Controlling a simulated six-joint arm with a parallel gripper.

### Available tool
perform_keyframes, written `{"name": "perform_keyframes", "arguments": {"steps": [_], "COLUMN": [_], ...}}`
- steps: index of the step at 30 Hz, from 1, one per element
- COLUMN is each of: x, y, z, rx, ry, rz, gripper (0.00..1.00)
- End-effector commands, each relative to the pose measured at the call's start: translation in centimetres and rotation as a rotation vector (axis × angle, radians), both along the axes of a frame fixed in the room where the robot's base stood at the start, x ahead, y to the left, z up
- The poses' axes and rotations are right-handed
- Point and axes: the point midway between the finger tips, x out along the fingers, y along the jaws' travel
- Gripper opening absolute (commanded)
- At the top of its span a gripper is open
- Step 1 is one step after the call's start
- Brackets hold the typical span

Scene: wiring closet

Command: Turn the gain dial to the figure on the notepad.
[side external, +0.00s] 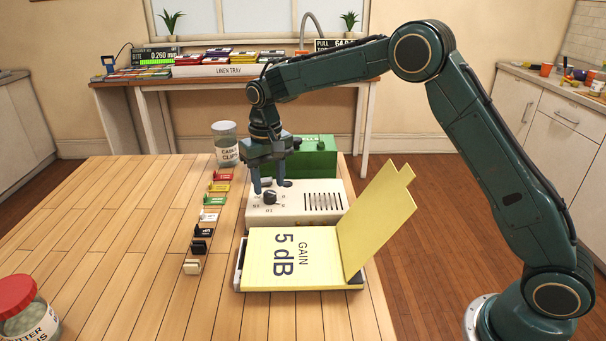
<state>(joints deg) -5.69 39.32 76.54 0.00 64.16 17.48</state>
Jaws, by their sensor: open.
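The yellow notepad (262,268) lies open on the table's right part, its cover raised. Its page reads "GAIN 5 dB" in dark letters, turned sideways. Behind it stands a cream box (283,213) with a slotted grille and a dark round gain dial (270,198). The marks around the dial are too small to read, so its setting cannot be told. My gripper (270,186) is open, pointing down just above and behind the dial. Its fingers hide part of the box; whether they touch the dial cannot be told.
A green box (315,158) stands behind the cream box, near my gripper. Several coloured clips (208,217) form a row to the left. A cable-clip jar (225,150) stands behind them, and a red-lidded jar (20,308) is front left.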

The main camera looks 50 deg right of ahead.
Motion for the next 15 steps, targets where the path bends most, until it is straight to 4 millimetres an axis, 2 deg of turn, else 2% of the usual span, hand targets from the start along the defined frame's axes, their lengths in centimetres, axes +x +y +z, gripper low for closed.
{"name": "perform_keyframes", "arguments": {"steps": [9, 15], "x": [0.0, 0.0], "y": [0.0, 0.0], "z": [2.7, 3.2], "rx": [0.001, 0.000], "ry": [-0.002, 0.000], "rz": [0.000, 0.000], "gripper": [0.44, 0.44]}}
